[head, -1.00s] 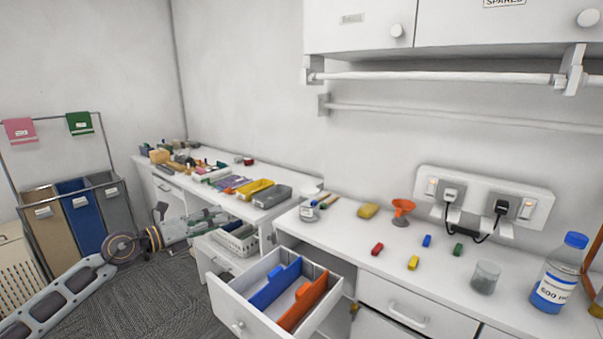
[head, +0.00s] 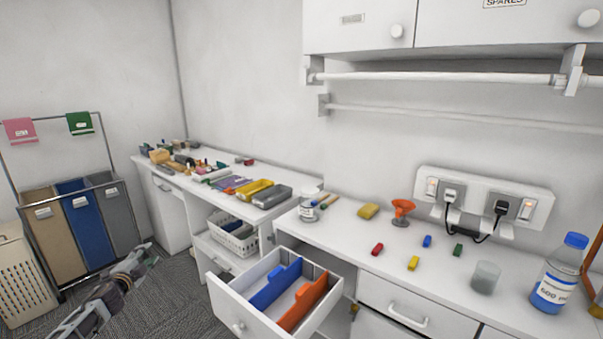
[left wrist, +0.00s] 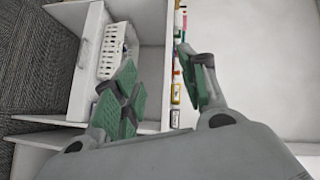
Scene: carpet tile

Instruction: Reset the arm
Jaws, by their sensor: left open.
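My left gripper (head: 134,264) is low in the head view at the left, over the carpet and in front of the white desk (head: 166,215). In the left wrist view the left gripper (left wrist: 160,88) has its two green-padded fingers spread wide apart, with nothing between them. My right gripper is in neither view.
An open drawer (head: 230,312) with a blue divider (head: 272,287) and an orange divider (head: 303,303) juts out at the centre bottom. A white basket (head: 233,238) sits on a low shelf. Sorting bins (head: 86,230) stand at the left. Carpet (head: 175,295) is clear before the drawer.

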